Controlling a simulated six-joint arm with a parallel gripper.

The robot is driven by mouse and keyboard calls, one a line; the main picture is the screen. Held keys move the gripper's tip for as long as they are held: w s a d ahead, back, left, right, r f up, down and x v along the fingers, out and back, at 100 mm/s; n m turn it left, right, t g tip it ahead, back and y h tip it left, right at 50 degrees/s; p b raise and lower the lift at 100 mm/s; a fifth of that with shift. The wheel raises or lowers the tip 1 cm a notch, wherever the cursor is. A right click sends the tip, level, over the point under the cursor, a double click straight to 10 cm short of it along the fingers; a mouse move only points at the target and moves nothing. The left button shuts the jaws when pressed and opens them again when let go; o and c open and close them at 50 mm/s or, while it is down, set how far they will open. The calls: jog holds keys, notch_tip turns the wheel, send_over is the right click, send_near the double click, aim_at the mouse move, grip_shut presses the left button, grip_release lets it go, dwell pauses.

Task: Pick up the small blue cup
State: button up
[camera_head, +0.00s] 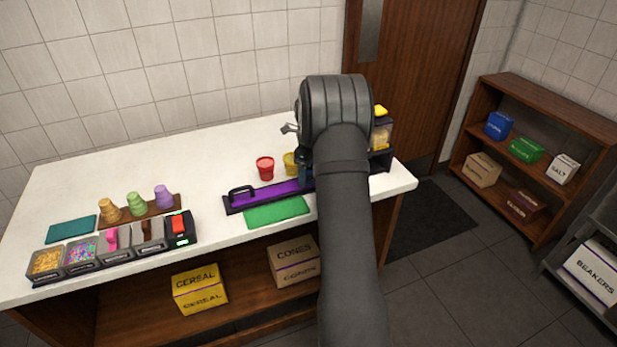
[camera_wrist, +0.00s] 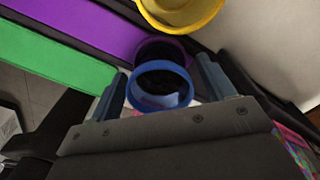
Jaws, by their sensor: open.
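The small blue cup (camera_wrist: 160,66) shows in the wrist view as a round blue rim with a dark inside. It lies between the two blue fingers of my gripper (camera_wrist: 163,72). The fingers stand apart, one on each side of the cup, with a visible space at each side. In the head view my arm hides most of the gripper and the cup.
A yellow cup (camera_wrist: 180,14) and a dark purple cup (camera_wrist: 160,44) are close beyond the blue cup. A red cup (camera_head: 265,168) stands to the left on the white counter (camera_head: 220,155). A purple tray (camera_head: 270,194) and a green mat (camera_head: 276,212) lie in front.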

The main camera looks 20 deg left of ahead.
jog(key=c, duration=1.2)
jog(key=shift+o, duration=0.2)
